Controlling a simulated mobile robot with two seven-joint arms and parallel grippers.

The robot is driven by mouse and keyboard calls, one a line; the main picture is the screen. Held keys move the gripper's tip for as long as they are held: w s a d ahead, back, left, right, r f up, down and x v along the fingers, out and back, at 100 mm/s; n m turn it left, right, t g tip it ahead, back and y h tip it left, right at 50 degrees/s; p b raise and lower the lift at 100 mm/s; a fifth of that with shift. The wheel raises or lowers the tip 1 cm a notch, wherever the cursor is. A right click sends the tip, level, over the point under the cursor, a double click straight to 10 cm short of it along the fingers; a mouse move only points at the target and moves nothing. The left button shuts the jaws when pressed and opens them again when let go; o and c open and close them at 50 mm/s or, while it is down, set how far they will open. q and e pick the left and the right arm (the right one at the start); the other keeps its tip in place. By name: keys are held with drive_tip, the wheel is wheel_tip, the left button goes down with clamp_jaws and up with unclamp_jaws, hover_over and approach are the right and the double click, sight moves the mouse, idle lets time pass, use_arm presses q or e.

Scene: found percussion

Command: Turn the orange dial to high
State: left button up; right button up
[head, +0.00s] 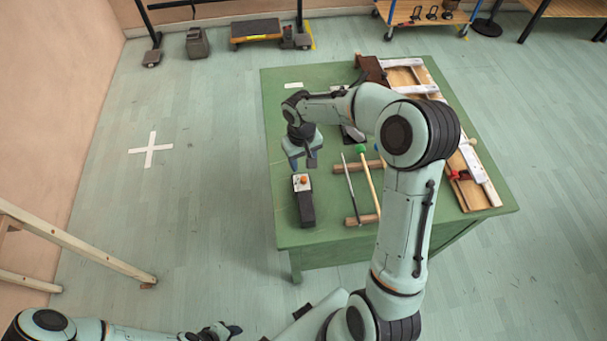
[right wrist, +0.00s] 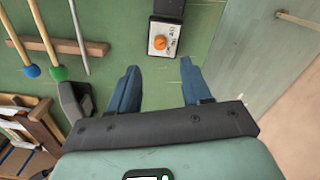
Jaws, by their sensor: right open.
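The orange dial (head: 302,180) sits on the pale top plate of a dark box (head: 306,209) at the left side of the green table. In the right wrist view the dial (right wrist: 160,43) lies just beyond the gap between my fingers, on a plate with small lettering too small to read. My right gripper (head: 302,162) is open and empty, close to the dial on its far side and apart from it; its two blue fingers (right wrist: 160,88) show in the wrist view. My left gripper (head: 228,331) is low at the bottom edge, far from the table; its jaws are unclear.
The green table (head: 280,125) bears mallets with a green head (head: 360,148) and a blue head (right wrist: 32,71), a thin metal rod (head: 351,190), and wooden bars (head: 362,219) right of the box. A wooden frame (head: 480,175) lies along the right edge. The near left table corner is clear.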

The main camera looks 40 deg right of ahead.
sight(303, 179)
wheel_tip(303, 179, down, 10)
drive_tip(key=shift+d+r, duration=0.15)
drive_tip(key=shift+r, duration=0.1)
clamp_jaws()
